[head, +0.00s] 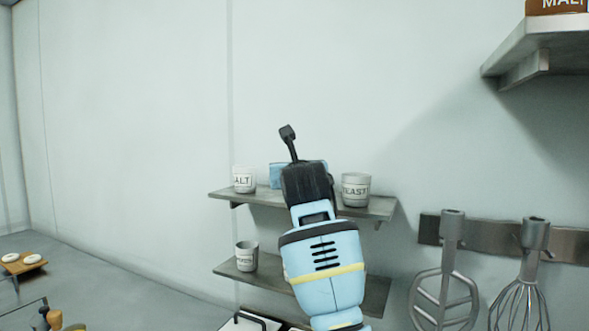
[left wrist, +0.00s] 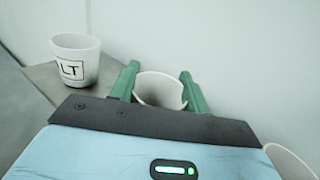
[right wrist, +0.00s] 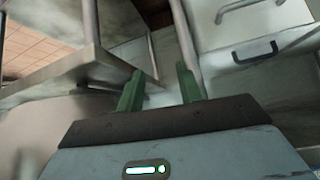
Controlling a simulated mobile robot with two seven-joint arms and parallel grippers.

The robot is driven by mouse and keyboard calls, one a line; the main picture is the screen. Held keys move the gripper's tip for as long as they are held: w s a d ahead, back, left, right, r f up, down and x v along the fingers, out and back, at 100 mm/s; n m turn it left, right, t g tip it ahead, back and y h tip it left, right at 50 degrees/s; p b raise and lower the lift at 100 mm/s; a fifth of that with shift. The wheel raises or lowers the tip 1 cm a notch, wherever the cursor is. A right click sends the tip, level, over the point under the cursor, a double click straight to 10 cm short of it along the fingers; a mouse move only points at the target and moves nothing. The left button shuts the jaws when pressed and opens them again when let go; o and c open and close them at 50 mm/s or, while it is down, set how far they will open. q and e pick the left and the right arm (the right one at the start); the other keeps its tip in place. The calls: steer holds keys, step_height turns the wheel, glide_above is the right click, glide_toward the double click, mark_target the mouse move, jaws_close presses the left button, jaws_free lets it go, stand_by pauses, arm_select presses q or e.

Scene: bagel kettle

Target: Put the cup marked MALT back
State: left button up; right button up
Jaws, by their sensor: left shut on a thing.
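In the left wrist view my left gripper (left wrist: 160,84) has its green fingers on either side of a white cup (left wrist: 160,90) and is shut on it. This cup's label is hidden, and I cannot tell whether it touches the shelf. A white cup reading "ALT" (head: 243,180) stands at the left end of the upper shelf (head: 262,197); its first letter is unclear. It also shows in the left wrist view (left wrist: 76,60). A cup reading "EAST" (head: 356,190) stands at the right end. In the right wrist view my right gripper (right wrist: 160,85) is open and empty.
A lower shelf (head: 225,268) holds another labelled cup (head: 247,256), its word unreadable. A brown container marked MALT (head: 556,6) sits on a high shelf (head: 535,48). A whisk (head: 526,285) and paddle (head: 443,285) hang from a rail. My left arm hides the upper shelf's middle.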

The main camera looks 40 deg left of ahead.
arm_select(q)
steer(key=shift+f, duration=0.15)
steer(key=o, duration=1)
steer(key=shift+o, duration=0.2)
arm_select(e)
steer(key=shift+d, duration=0.1)
arm_select(q)
steer(key=shift+f, duration=0.1)
steer(key=shift+w+f+b, duration=0.1)
steer(key=shift+f+b, duration=0.05)
steer(key=shift+b, duration=0.25)
steer(key=v, duration=0.6)
steer(key=shift+d+r+b, duration=0.3)
steer(key=shift+d+b, duration=0.05)
steer(key=shift+b, duration=0.05)
steer(key=shift+s+d, duration=0.45)
steer(key=shift+s, duration=0.1)
arm_select(e)
steer(key=shift+s+f, duration=0.35)
steer(key=shift+f, duration=0.2)
steer(key=shift+s+f, duration=0.35)
steer(key=shift+f, duration=0.2)
